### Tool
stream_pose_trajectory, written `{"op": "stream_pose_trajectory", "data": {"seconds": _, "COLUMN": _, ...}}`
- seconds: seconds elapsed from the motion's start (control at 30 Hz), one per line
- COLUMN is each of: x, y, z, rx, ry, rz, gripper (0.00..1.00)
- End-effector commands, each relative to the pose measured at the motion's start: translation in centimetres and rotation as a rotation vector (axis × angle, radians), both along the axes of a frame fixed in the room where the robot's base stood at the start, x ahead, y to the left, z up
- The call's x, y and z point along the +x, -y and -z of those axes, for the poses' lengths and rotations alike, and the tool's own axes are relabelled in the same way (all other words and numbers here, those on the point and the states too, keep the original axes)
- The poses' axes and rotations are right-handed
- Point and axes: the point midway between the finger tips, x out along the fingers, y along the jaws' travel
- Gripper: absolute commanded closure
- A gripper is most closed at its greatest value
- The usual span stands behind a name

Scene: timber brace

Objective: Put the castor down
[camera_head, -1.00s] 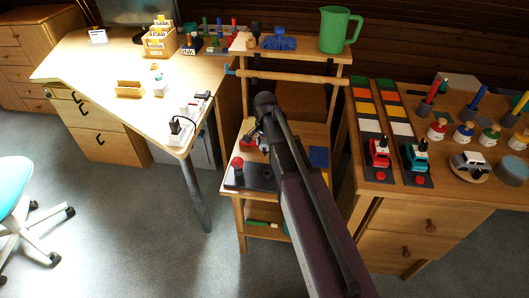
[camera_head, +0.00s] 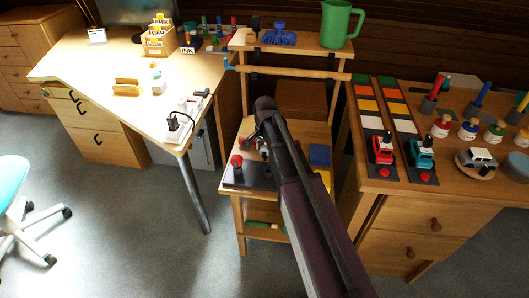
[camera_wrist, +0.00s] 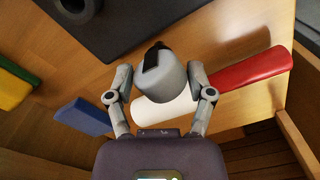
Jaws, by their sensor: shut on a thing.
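My gripper (camera_wrist: 160,75) is closed around a rounded grey piece with a black part on top, which looks like the castor (camera_wrist: 172,78). The castor is between the two fingers over the wooden shelf top (camera_wrist: 120,75). Its underside is hidden, so I cannot tell whether it touches the wood. In the head view my gripper (camera_head: 257,146) is above the small wooden stand beside a dark board (camera_head: 240,176); the castor is too small to make out there. The dark board also shows at the top of the wrist view (camera_wrist: 120,28).
A white cylinder (camera_wrist: 165,112) and a red bar (camera_wrist: 250,68) lie by the fingers. A blue block (camera_wrist: 84,116) lies left of them. A red-topped peg (camera_head: 237,161) stands on the board. A green jug (camera_head: 336,24) stands on the upper shelf.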

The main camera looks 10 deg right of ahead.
Motion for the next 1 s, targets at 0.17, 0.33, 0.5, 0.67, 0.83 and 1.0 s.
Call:
{"op": "stream_pose_trajectory", "data": {"seconds": 0.17, "x": 0.00, "y": -0.01, "z": -0.05, "rx": 0.000, "ry": 0.000, "rz": 0.000, "gripper": 0.92}}
{"op": "stream_pose_trajectory", "data": {"seconds": 0.33, "x": -0.01, "y": -0.02, "z": 0.17, "rx": 0.000, "ry": 0.000, "rz": 0.000, "gripper": 0.92}}
{"op": "stream_pose_trajectory", "data": {"seconds": 0.5, "x": 0.00, "y": -0.03, "z": 0.57, "rx": 0.000, "ry": 0.000, "rz": 0.000, "gripper": 0.92}}
{"op": "stream_pose_trajectory", "data": {"seconds": 0.67, "x": 0.00, "y": -0.04, "z": 0.65, "rx": 0.000, "ry": 0.000, "rz": 0.000, "gripper": 0.16}}
{"op": "stream_pose_trajectory", "data": {"seconds": 0.83, "x": -0.01, "y": -0.05, "z": 0.64, "rx": 0.000, "ry": 0.000, "rz": -0.001, "gripper": 0.00}}
{"op": "stream_pose_trajectory", "data": {"seconds": 1.0, "x": 0.00, "y": -0.05, "z": 0.64, "rx": 0.000, "ry": 0.000, "rz": -0.001, "gripper": 0.00}}
